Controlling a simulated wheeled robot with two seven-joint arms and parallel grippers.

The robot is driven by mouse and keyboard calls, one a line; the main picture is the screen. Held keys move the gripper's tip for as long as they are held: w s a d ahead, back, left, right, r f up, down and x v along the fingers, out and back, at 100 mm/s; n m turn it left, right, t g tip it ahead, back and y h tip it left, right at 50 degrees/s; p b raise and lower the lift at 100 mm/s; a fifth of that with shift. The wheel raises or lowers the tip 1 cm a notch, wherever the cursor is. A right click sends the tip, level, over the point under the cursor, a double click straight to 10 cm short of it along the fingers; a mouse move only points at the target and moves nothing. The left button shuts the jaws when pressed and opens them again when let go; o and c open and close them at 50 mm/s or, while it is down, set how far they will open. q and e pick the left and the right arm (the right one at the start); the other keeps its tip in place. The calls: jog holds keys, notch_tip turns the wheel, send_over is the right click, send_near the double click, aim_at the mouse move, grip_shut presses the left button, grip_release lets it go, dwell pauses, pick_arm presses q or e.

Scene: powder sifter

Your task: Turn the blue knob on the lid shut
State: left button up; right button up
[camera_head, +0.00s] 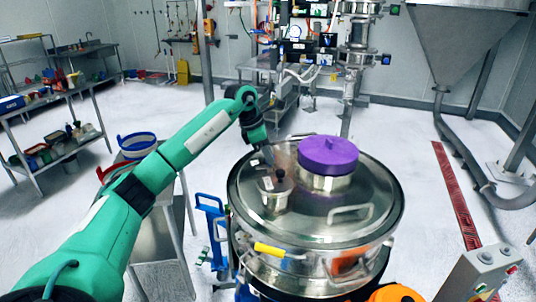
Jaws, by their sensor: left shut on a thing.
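The round steel lid (325,218) covers the large drum-shaped sifter in the middle of the view. A purple cap (328,154) sits on a raised steel neck at the back of the lid. A small steel fitting (273,196) with a dark knob (280,174) on top stands on the lid's left part. I cannot make out a clearly blue knob on the lid. My left gripper (268,154) reaches down over the lid's back left, just behind the dark knob and left of the purple cap. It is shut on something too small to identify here. My right gripper is not in view.
A blue bracket (213,228) stands left of the drum. A bucket (137,144) rests on a steel stand at left. A grey control box (484,275) is at the lower right, near an orange object (396,293). Open floor lies on the right.

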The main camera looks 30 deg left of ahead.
pick_arm(q)
jog(key=n+t+y+b, duration=0.1)
jog(key=n, duration=0.2)
jog(key=shift+s+d+n, duration=0.1)
jog(key=shift+n, duration=0.3)
jog(key=n+y+b, duration=0.1)
jog(key=n, duration=0.1)
jog(key=n+y+b, duration=0.1)
jog(key=n, duration=0.1)
jog(key=shift+d+n+t, duration=0.1)
jog(key=shift+n+t, duration=0.2)
jog(key=shift+t, duration=0.1)
jog(key=n+y, duration=0.1)
jog(key=n, duration=0.1)
jog(key=n+b, duration=0.1)
jog(key=n, duration=0.1)
jog(key=shift+d+n+y, duration=0.15)
jog(key=shift+n+y, duration=0.15)
jog(key=shift+y, duration=0.1)
jog(key=shift+n+g+y+b, duration=0.4)
jog(key=shift+n+y+b, duration=0.35)
jog(key=shift+n, duration=1.45)
jog(key=o, duration=1)
jog(key=shift+d+r, duration=0.1)
